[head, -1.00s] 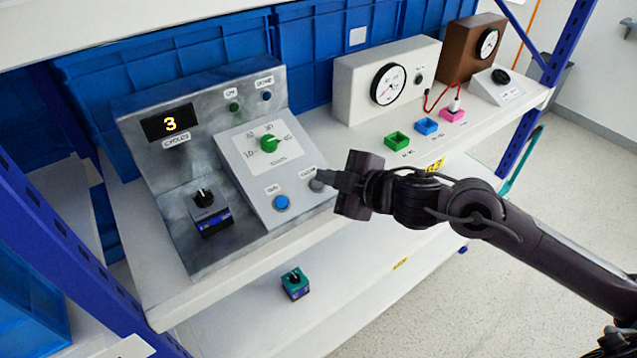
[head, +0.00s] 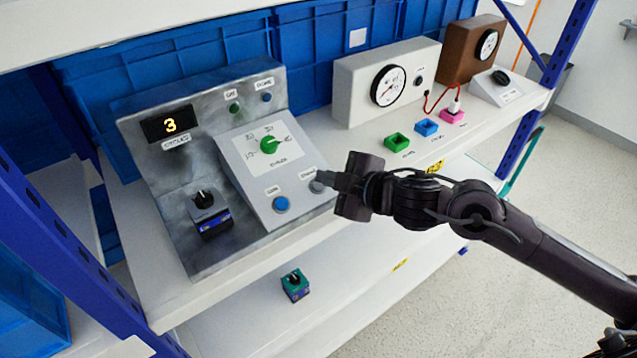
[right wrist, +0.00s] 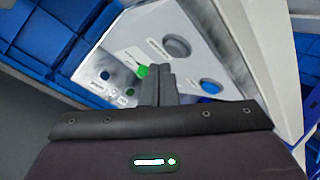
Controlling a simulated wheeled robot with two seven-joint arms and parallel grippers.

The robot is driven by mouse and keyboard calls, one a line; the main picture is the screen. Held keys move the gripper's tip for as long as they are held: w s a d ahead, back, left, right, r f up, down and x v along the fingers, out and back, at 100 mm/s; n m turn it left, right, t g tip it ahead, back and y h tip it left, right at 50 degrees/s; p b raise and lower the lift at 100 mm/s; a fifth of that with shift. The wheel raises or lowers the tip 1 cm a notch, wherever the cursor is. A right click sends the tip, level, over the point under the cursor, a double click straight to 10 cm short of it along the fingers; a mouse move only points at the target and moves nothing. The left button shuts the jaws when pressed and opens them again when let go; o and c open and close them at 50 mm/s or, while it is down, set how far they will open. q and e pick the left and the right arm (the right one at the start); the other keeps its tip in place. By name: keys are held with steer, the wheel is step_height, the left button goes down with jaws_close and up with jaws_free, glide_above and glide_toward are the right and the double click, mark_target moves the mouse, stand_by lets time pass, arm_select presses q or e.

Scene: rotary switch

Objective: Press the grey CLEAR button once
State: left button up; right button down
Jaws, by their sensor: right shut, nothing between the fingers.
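The grey button (head: 316,187) sits on the sloped grey control box (head: 250,195), at its lower right below a small label too blurred to read surely. My right gripper (head: 324,178) is shut and empty, with its fingertips at the button's upper right edge in the head view. In the right wrist view the grey button (right wrist: 177,47) shows whole, just beyond and right of the fingertips (right wrist: 158,72). I cannot tell whether they touch. A blue button (head: 281,203) is on the same box, with a green knob (head: 268,143) above. My left gripper is out of view.
A metal panel behind carries a display (head: 168,124) reading 3. A black-knobbed switch block (head: 210,215) stands left of the box. Gauge boxes (head: 360,85) and small coloured blocks (head: 397,142) stand farther right. A teal block (head: 295,285) is on the lower shelf.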

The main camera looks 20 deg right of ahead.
stand_by(0.8)
steer(key=shift+w+a+f, duration=0.1)
steer(key=shift+w+f, duration=0.05)
steer(key=shift+f, duration=0.25)
steer(key=shift+w+f+b, duration=0.1)
steer(key=shift+f+b, duration=0.3)
steer(key=shift+b, duration=0.1)
stand_by(0.5)
steer(key=shift+r, duration=0.1)
steer(key=shift+s+r+p, duration=0.3)
steer(key=shift+r+p, duration=0.4)
steer(key=shift+p, duration=0.05)
steer(key=shift+s+d+r+p, duration=0.1)
steer(key=shift+d+r+p, duration=0.1)
steer(key=shift+r+p, duration=0.4)
steer(key=r+p, duration=0.1)
steer(key=s+r+p, duration=0.1)
steer(key=r+p, duration=0.1)
steer(key=shift+s+d+r, duration=0.2)
steer(key=shift+s, duration=0.05)
